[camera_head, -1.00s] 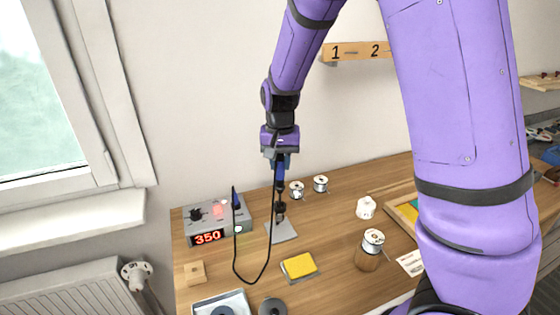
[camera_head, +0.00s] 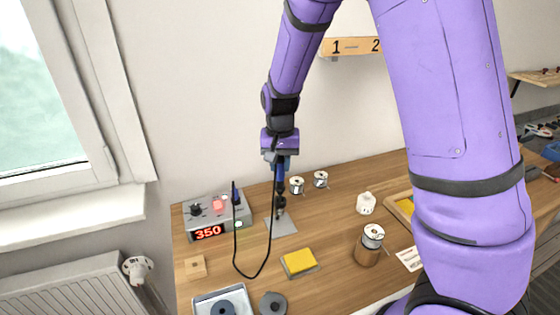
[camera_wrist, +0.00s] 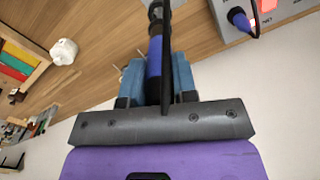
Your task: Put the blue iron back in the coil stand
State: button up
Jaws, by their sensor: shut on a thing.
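My gripper (camera_head: 281,166) is shut on the blue iron, whose handle (camera_wrist: 155,62) lies between the two blue-grey fingers in the wrist view. In the head view the iron (camera_head: 280,174) hangs upright, tip down, directly over the coil stand. The stand's grey base plate (camera_head: 284,229) lies on the bench, with a dark coil above it. The iron's dark lower part meets the coil in the picture. The tip is hidden, and I cannot tell how deep it sits. A black cable (camera_head: 236,245) loops from the iron to the station.
The grey station (camera_head: 216,214) reading 350 stands left of the stand. Two solder spools (camera_head: 320,180) are behind right. A spool on a wooden block (camera_head: 369,246) and a white pot (camera_head: 366,203) stand to the right.

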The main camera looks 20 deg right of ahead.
aim_at(280, 175)
jog(key=shift+f, duration=2.2)
dwell(0.6)
jog(key=o, duration=1.5)
jog(key=shift+r, duration=0.1)
jog(key=shift+r, duration=3.35)
jog(key=shift+r, duration=0.1)
